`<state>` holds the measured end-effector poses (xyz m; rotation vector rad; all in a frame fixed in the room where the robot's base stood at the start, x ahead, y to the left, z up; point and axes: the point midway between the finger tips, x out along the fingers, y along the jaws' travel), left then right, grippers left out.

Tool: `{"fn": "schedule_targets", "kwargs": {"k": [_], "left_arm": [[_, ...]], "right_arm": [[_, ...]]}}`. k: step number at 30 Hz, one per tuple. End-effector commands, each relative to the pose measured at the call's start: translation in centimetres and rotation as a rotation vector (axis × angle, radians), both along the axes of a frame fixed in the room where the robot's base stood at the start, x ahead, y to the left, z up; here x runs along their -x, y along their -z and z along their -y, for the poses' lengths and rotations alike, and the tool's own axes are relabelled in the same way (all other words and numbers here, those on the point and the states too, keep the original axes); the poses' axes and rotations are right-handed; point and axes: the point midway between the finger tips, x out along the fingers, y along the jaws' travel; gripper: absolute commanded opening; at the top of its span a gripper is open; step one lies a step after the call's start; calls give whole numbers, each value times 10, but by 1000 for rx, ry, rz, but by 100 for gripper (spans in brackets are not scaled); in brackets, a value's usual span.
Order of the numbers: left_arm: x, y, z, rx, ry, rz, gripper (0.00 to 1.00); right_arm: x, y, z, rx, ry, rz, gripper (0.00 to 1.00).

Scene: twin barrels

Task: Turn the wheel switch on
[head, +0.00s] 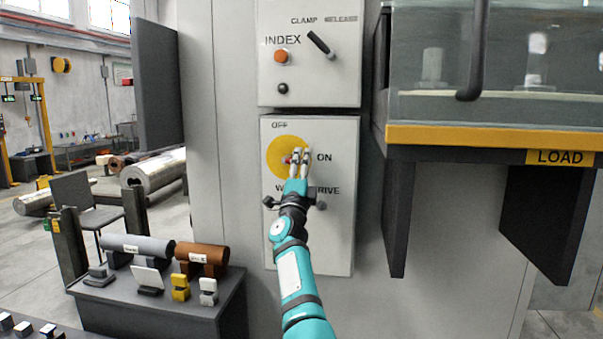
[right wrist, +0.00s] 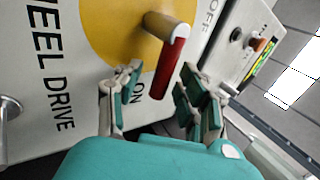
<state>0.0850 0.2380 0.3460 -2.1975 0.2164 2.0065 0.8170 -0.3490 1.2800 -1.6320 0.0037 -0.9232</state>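The wheel drive switch is a yellow disc (head: 276,148) on a grey panel, with OFF above it and ON to its right. The disc (right wrist: 100,25) fills the upper middle of the right wrist view. A red handle (right wrist: 170,66) on a pale shaft stands out from it; in the head view my fingers mostly hide it. My right gripper (head: 299,154) is in front of the disc's right part. In the right wrist view its fingers (right wrist: 160,80) are apart, one on each side of the red handle, with gaps visible. My left gripper is not in view.
Above is a panel with an orange INDEX button (head: 281,57) and a black clamp lever (head: 320,43). A yellow-edged LOAD bay (head: 450,135) juts out at right. A dark bench (head: 165,312) with rollers stands lower left. A dark knob sits on each side of my wrist.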

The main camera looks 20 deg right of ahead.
Motion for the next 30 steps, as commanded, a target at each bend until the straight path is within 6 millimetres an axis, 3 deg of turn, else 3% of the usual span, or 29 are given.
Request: {"fn": "schedule_targets", "kwargs": {"k": [13,30], "left_arm": [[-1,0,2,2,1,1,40],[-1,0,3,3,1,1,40]], "right_arm": [[42,39,-30,-2,0,-5,40],[46,42,-33,-1,-1,-7,40]]}}
